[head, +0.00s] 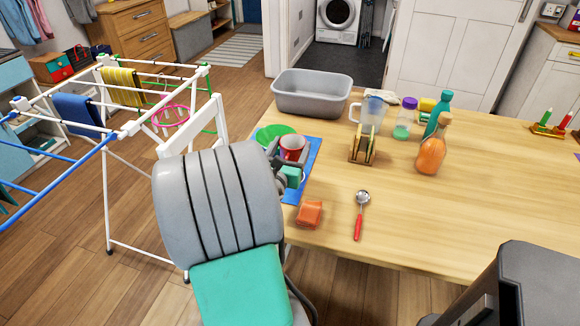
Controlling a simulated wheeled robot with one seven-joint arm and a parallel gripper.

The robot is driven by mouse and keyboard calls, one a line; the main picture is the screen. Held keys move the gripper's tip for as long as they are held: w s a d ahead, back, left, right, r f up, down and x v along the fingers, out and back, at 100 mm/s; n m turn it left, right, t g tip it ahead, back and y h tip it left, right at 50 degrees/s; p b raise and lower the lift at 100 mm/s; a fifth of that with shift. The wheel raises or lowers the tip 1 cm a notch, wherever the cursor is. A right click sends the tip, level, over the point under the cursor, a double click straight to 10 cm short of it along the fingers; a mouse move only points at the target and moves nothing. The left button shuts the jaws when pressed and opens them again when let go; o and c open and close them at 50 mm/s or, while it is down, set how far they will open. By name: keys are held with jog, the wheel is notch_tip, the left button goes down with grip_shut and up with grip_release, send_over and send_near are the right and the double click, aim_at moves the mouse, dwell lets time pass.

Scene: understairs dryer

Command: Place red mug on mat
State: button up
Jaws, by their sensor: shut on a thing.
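The red mug (292,147) has a pale inside and stands roughly upright at the left end of the wooden table. My gripper (288,160) is shut on the red mug, and its dark fingers hide the mug's lower part. A blue mat (312,160) lies on the table under and around the mug in the picture. I cannot tell whether the mug's base touches the mat or hangs above it. My arm covers much of the mat's left and near side.
A green dish (270,132) sits just behind the mug. An orange block (309,214) and a red-handled ladle (360,215) lie nearer. The table's right front is clear.

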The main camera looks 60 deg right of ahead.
aim_at(290, 158)
jog(key=shift+w+d+f, duration=0.25)
jog(key=shift+d+f, duration=0.15)
jog(key=shift+f, duration=0.15)
jog(key=f+b, duration=0.1)
jog(key=f, duration=0.1)
jog(key=f+b, duration=0.1)
jog(key=f, duration=0.1)
jog(key=shift+w+d+f+b, duration=0.1)
jog(key=shift+w+d+b, duration=0.1)
jog(key=shift+d+b, duration=0.15)
jog(key=shift+r, duration=0.2)
jog(key=shift+f, duration=0.15)
jog(key=o, duration=1.7)
jog(key=shift+f, duration=0.1)
